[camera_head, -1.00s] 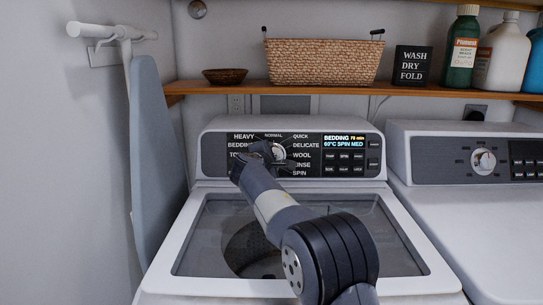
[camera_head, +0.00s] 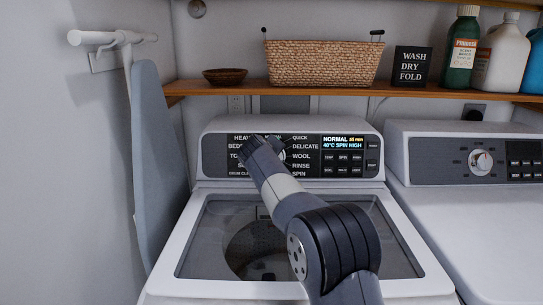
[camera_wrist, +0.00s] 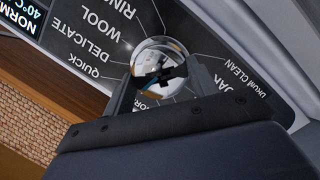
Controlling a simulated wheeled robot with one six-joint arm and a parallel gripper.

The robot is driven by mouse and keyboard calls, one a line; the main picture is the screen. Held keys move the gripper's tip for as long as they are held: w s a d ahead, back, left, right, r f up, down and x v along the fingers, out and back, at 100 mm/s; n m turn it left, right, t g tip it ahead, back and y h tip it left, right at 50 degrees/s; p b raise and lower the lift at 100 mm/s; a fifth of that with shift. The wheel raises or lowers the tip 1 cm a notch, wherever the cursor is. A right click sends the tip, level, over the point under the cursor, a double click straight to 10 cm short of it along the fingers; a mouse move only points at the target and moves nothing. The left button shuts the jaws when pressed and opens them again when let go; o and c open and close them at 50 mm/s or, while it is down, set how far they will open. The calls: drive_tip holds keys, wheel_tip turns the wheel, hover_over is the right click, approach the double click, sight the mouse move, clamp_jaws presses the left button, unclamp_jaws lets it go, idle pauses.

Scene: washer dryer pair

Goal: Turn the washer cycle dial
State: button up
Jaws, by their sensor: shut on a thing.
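The washer (camera_head: 415,285) stands in the middle of the head view, with a dark control panel along its back. Its round silver cycle dial (camera_wrist: 160,56) shows in the wrist view between the two fingers of my gripper (camera_wrist: 162,78), which is shut on it. In the head view the dial is mostly hidden behind my arm, as are several left-hand cycle labels. The washer display (camera_head: 343,142) reads NORMAL, 55 min, 40°C, SPIN HIGH. The labels QUICK, DELICATE, WOOL, RINSE and SPIN are visible to the right of the dial.
A dryer (camera_head: 475,215) with its own knob (camera_head: 481,160) stands close on the right. A wooden shelf (camera_head: 215,90) above holds a wicker basket (camera_head: 322,63), a small bowl, a sign and bottles. An ironing board (camera_head: 157,150) leans at the left wall.

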drive_tip(key=m+y, duration=0.1)
drive_tip(key=m, duration=0.2)
drive_tip(key=shift+d, duration=0.15)
drive_tip(key=m+y, duration=0.1)
drive_tip(key=m, duration=0.2)
drive_tip(key=shift+d+f+g, duration=0.1)
drive_tip(key=shift+g, duration=0.2)
drive_tip(key=m+y, duration=0.1)
drive_tip(key=m, duration=0.4)
drive_tip(key=shift+d+f+y, duration=0.1)
drive_tip(key=shift+d+y, duration=0.1)
drive_tip(key=shift+y, duration=0.2)
drive_tip(key=m+y+b, duration=0.1)
drive_tip(key=m, duration=0.2)
drive_tip(key=shift+f, duration=0.1)
drive_tip(key=m+t+y, duration=0.1)
drive_tip(key=m, duration=0.2)
drive_tip(key=shift+d+m+b, duration=0.1)
drive_tip(key=shift+m+b, duration=0.2)
drive_tip(key=shift+b, duration=0.1)
drive_tip(key=m+t, duration=0.1)
drive_tip(key=m, duration=0.2)
drive_tip(key=shift+f+m+y+b, duration=0.15)
drive_tip(key=shift+m+y+b, duration=0.15)
drive_tip(key=shift+m+b, duration=0.1)
drive_tip(key=shift+m+t, duration=0.3)
drive_tip(key=shift+m, duration=0.9)
drive_tip(key=shift+s+b, duration=0.1)
drive_tip(key=shift+b, duration=0.2)
